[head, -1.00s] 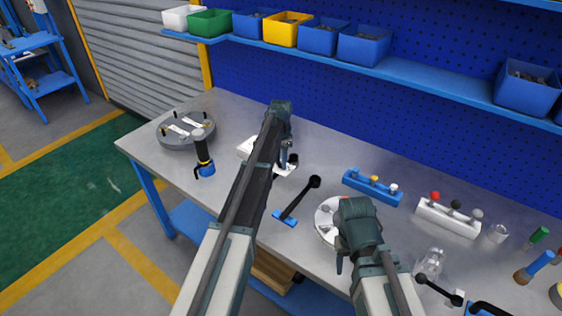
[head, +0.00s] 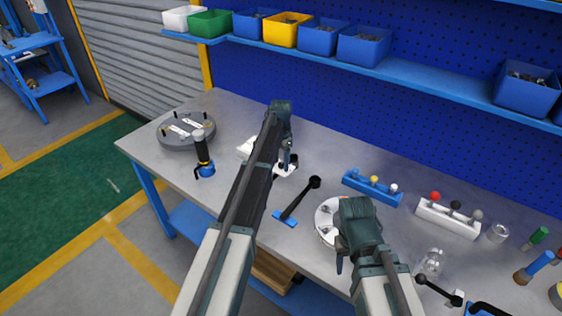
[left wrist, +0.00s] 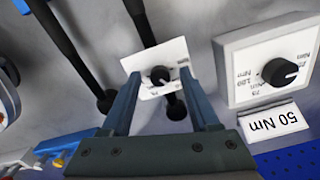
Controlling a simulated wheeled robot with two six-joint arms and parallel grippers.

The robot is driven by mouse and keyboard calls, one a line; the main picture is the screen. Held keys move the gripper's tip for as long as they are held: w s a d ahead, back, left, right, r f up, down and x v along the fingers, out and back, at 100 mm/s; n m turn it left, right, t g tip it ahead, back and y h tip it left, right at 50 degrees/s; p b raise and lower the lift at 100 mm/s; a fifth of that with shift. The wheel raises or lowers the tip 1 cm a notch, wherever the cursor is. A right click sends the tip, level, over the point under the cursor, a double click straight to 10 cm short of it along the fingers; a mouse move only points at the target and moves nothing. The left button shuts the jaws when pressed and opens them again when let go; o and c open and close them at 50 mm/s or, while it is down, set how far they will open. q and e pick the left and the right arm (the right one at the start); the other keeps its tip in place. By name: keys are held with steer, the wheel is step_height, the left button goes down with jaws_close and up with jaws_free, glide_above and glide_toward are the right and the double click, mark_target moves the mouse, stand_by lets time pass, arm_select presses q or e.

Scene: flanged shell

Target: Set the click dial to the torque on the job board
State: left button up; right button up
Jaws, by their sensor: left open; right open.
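In the left wrist view a small white plate with a black knob (left wrist: 159,75) lies just beyond my open left gripper (left wrist: 160,82), the knob between its two fingertips. I cannot tell whether they touch it. To the right is a larger white dial box with a black pointer knob (left wrist: 279,71) and upside-down Nm labels. A white card reading 50 Nm, upside down (left wrist: 273,124), sits at this box. In the head view my left gripper (head: 287,160) is low over the bench, its arm hiding part of the white box (head: 246,147). My right gripper (head: 345,258) is open.
A white round flange (head: 325,221) lies beside my right gripper. A black-handled wrench (head: 298,200) lies near the middle. A grey round plate (head: 178,133) and an upright black tool (head: 202,155) stand left. Blue (head: 372,187) and white (head: 447,219) racks stand right.

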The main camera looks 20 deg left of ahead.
mark_target(282, 165)
arm_select(q)
step_height(282, 165, up, 14)
steer(key=p, duration=1.3)
steer(key=shift+f, duration=0.2)
steer(key=s+d+f+n+b, duration=0.1)
steer(key=s+d, duration=0.4)
steer(key=s, duration=0.7)
steer(key=s+d+f+n+b, duration=0.1)
steer(key=s+d, duration=0.5)
steer(key=s, duration=0.6)
steer(key=s+d+f+n+y+b, duration=0.1)
steer(key=s+d, duration=0.4)
steer(key=s, duration=0.7)
step_height(282, 165, down, 2)
steer(key=shift+d+b, duration=0.3)
steer(key=shift+b, duration=0.6)
steer(key=shift+a, duration=0.15)
